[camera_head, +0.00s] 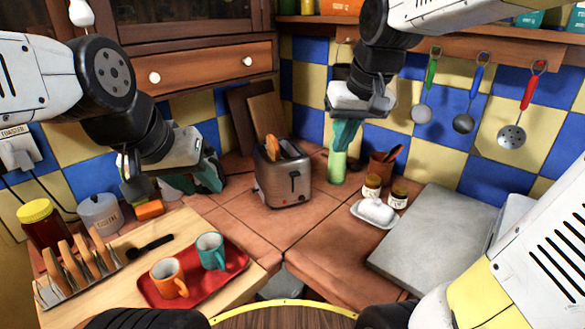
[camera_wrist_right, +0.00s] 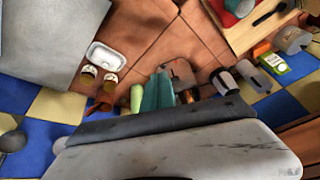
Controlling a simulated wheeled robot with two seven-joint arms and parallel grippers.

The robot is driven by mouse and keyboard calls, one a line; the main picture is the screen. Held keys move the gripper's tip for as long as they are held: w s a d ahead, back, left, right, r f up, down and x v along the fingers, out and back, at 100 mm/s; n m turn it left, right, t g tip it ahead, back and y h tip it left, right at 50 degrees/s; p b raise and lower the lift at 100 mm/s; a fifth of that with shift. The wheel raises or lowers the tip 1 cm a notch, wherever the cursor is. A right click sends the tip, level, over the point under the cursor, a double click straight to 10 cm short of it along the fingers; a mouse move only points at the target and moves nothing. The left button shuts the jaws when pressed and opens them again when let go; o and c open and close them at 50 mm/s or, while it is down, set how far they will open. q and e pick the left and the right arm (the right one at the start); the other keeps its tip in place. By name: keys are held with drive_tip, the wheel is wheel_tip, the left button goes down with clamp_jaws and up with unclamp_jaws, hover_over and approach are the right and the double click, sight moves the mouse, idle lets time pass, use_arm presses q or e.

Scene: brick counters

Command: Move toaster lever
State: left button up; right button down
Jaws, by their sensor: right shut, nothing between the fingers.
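The silver toaster (camera_head: 272,190) stands on the tiled counter near the corner, with bread (camera_head: 272,149) sticking up from its slots. Its dark lever (camera_head: 294,183) is on the side facing me. The toaster also shows in the right wrist view (camera_wrist_right: 181,72), right of the fingers. My right gripper (camera_head: 345,136) points down behind and right of the toaster, above a green cylinder (camera_head: 337,169). Its teal fingers are shut and empty in the right wrist view (camera_wrist_right: 158,90). My left gripper (camera_head: 205,178) hangs low left of the toaster, apart from it; its finger gap is unclear.
A red tray (camera_head: 225,279) holds an orange mug (camera_head: 167,278) and a teal mug (camera_head: 211,252) at front left, beside a toast rack (camera_head: 80,272). A butter dish (camera_head: 373,213), jars and a grey slab (camera_head: 435,240) lie right. Counter before the toaster is clear.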

drive_tip(key=w+a+f+n+g, duration=0.1)
drive_tip(key=w+a+f+g, duration=0.2)
drive_tip(key=w, duration=0.8)
drive_tip(key=n+h, duration=0.1)
approach(295, 173)
drive_tip(key=shift+s+a+r, duration=0.1)
drive_tip(key=shift+a+r, duration=0.05)
drive_tip(key=shift+r, duration=0.15)
drive_tip(key=shift+f, duration=0.1)
drive_tip(key=shift+w+a+f, duration=0.1)
drive_tip(key=shift+w+f, duration=0.05)
drive_tip(key=shift+f, duration=1.55)
drive_tip(key=shift+w+f, duration=0.15)
drive_tip(key=shift+f, duration=1.55)
